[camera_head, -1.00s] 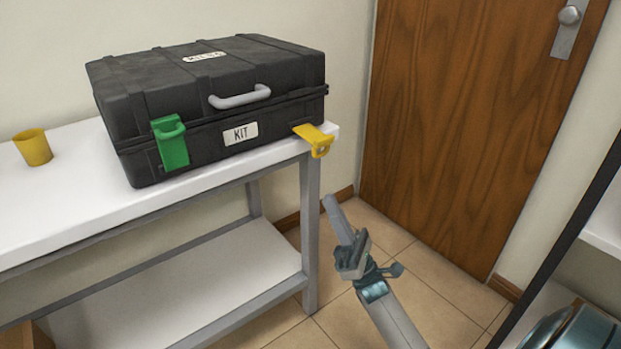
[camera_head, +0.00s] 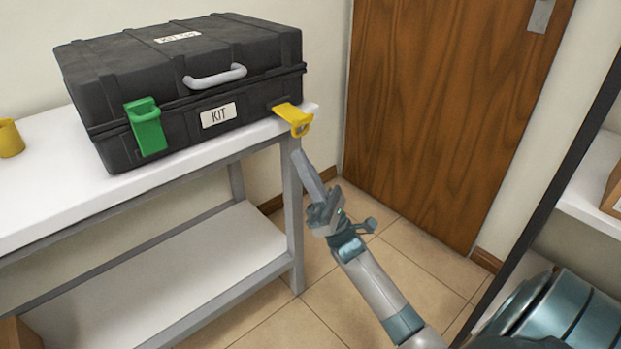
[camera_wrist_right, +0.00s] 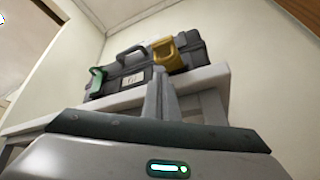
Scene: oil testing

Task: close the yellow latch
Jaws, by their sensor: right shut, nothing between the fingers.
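The yellow latch (camera_head: 293,118) hangs open at the lower right front of the black kit case (camera_head: 190,85), tilted outward over the table's edge. It also shows in the right wrist view (camera_wrist_right: 168,54), just beyond the fingers. The green latch (camera_head: 146,127) lies flat against the left front of the case. My right gripper (camera_head: 298,156) is shut and empty, its fingertips just below the yellow latch and pointing up at it. In the right wrist view its fingers (camera_wrist_right: 156,78) stand together in front of the case. My left gripper is not in view.
The case stands on a white table (camera_head: 40,205) with a lower shelf. A yellow cup (camera_head: 9,139) is at the far left. A wooden door (camera_head: 440,110) is behind, and a shelf unit (camera_head: 590,185) stands at the right. Open floor lies between them.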

